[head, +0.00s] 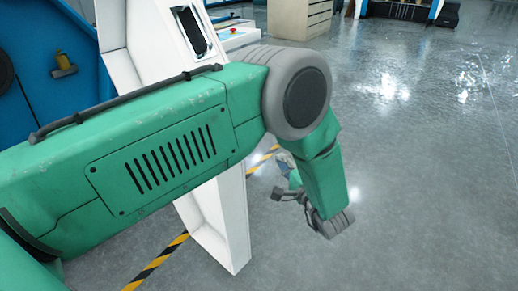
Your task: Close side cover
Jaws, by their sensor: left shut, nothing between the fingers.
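The side cover (155,38) is a tall white panel with a dark recessed latch or handle (190,30) near its top. It stands swung out from the blue machine (50,85) at the left. My green left arm crosses in front of its middle and hides much of it. The panel's lower end shows below the arm. My left gripper (282,192) is to the right of the panel, low and partly hidden behind my wrist. It is shut and empty, and appears apart from the panel. My right gripper is out of view.
Yellow-and-black floor tape (158,262) runs beneath the panel. A beige drawer cabinet (300,18) and a white-topped bench (230,38) stand at the back. The shiny grey floor (430,180) to the right is clear.

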